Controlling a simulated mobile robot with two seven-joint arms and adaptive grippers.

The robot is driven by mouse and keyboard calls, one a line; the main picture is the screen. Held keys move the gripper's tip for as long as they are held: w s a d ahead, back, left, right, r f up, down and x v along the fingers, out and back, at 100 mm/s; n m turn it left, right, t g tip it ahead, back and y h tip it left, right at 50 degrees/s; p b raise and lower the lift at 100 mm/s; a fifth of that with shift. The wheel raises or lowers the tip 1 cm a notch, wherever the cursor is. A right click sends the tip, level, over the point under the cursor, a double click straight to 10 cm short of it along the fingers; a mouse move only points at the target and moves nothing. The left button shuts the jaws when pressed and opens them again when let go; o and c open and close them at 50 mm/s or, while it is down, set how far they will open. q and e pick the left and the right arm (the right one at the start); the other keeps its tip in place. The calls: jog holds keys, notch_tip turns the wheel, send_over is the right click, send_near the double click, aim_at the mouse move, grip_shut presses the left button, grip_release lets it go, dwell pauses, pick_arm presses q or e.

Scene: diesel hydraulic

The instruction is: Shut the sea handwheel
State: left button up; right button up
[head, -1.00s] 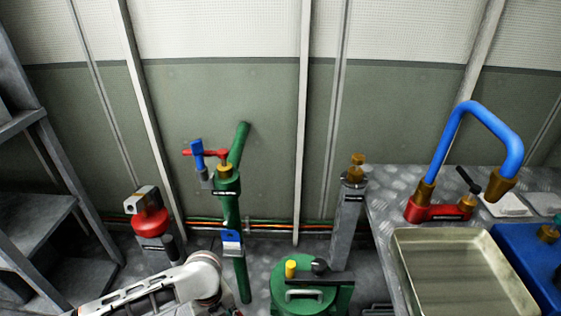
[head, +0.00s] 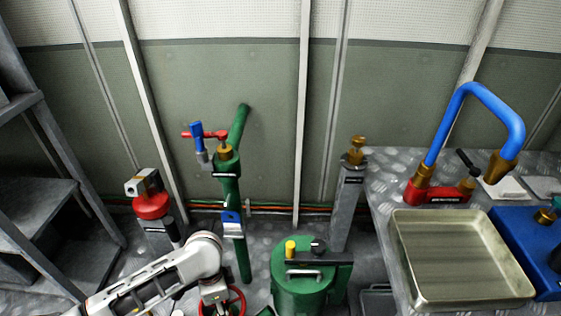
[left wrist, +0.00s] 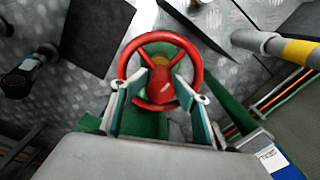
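A red handwheel (left wrist: 160,92) with spokes and a red hub sits on a green valve body (left wrist: 140,122) in the left wrist view. Part of its red rim shows at the bottom of the head view (head: 240,300), beside my left wrist. My left gripper (left wrist: 161,80) is open, with one finger on each side of the hub. The fingers overlap the wheel's rim in the picture; I cannot tell whether they touch it. No readable label shows which handwheel this is. My right gripper is not in view.
A green pipe with a red lever (head: 212,134) stands behind my left arm. A green lidded tank (head: 300,292) is to the right. A bench holds a metal tray (head: 398,250) and a blue bent pipe (head: 470,92). A red-topped post (head: 152,206) is at left.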

pick_arm(q)
jog(key=n, duration=0.5)
jog(key=shift+s+a+f, duration=0.1)
jog(key=shift+f, duration=0.1)
jog(key=shift+c, duration=0.5)
jog(key=shift+r, duration=0.1)
jog(key=c, duration=0.9)
jog(key=shift+o, duration=0.2)
